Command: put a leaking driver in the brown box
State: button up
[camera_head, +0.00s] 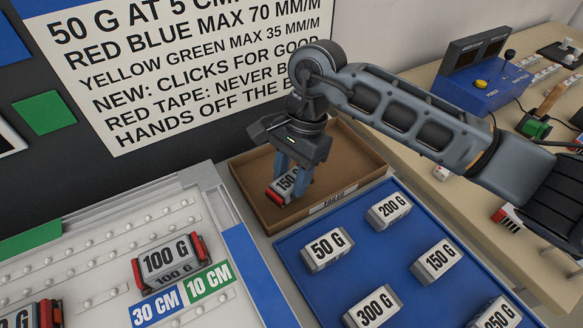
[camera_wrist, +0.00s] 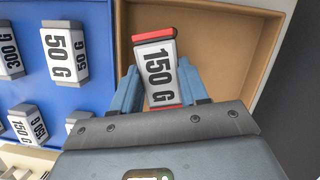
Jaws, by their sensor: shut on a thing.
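My gripper (camera_head: 293,172) points down inside the brown box (camera_head: 250,211), with its blue fingers shut on a white block with red ends (camera_head: 283,192), marked 150 G. In the wrist view the same block (camera_wrist: 158,68) sits tilted between the two fingers (camera_wrist: 160,90), over the tan floor of the box (camera_wrist: 215,38). I cannot tell whether the block touches the box floor. The box's front wall has a white label, partly readable as FAILED. No leak is visible on the block.
A blue tray (camera_head: 362,262) in front of the box holds several grey-ended weight blocks. At left, a white studded board (camera_head: 95,270) carries red-ended blocks, one marked 100 G (camera_head: 168,262). A rules sign (camera_head: 190,60) stands behind. A blue control box (camera_head: 482,85) is at back right.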

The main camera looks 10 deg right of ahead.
jog(key=shift+f, duration=0.2)
jog(key=o, duration=1.2)
jog(key=shift+o, duration=0.2)
jog(key=shift+b+v, duration=0.7)
jog(key=shift+v, duration=3.25)
jog(key=shift+a, duration=0.1)
